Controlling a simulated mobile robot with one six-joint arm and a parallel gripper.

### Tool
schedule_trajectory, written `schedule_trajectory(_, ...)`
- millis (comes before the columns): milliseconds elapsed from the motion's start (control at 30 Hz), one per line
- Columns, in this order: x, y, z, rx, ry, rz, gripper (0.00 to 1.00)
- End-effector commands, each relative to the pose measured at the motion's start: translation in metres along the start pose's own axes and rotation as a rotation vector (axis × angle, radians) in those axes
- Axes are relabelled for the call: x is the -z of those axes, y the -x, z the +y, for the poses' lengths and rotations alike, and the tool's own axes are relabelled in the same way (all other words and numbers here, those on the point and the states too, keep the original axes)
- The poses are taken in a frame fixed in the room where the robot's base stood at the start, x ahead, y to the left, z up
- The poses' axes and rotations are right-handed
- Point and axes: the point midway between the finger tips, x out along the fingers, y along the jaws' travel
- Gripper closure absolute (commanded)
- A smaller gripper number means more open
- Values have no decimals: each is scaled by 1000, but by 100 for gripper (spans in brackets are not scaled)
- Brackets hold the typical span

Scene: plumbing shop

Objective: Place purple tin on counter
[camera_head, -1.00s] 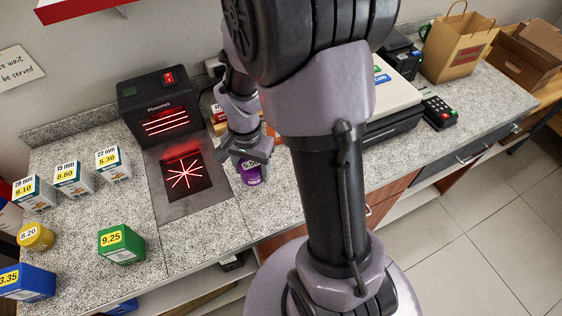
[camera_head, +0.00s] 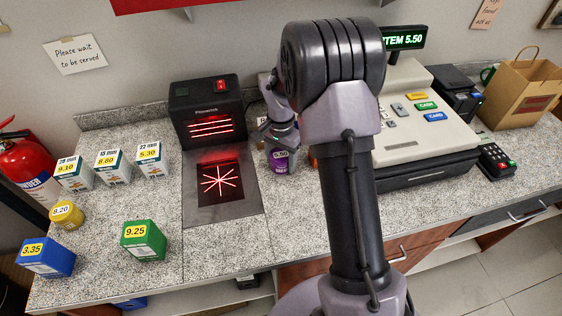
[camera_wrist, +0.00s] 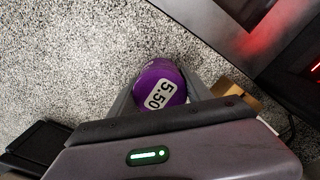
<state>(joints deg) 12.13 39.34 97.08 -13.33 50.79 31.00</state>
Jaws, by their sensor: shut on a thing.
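The purple tin (camera_head: 280,161) with a 5.50 label is just right of the scanner plate in the head view. My gripper (camera_head: 283,146) is shut on it from above and behind. In the wrist view the purple tin (camera_wrist: 160,84) sits between the two fingers of my gripper (camera_wrist: 160,92), its label towards the camera. The speckled granite counter (camera_head: 207,243) lies beneath. I cannot tell whether the tin touches the counter or is slightly above it.
The scanner (camera_head: 207,112) with its lit plate (camera_head: 196,208) is left of the tin. Boxes, a green box (camera_head: 144,241), blue box (camera_head: 47,257) and yellow tin (camera_head: 67,215) stand further left. The cash register (camera_head: 420,130) is right; its display reads ITEM 5.50. Front counter is clear.

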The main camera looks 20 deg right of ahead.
Motion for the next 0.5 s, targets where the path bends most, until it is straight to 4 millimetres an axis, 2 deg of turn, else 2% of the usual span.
schedule_trajectory(233,0,-2,0,1,0,1,90)
schedule_trajectory(267,0,-2,0,0,1,1,40)
schedule_trajectory(367,0,-2,0,0,1,1,21)
schedule_trajectory(500,0,-1,0,0,1,1,21)
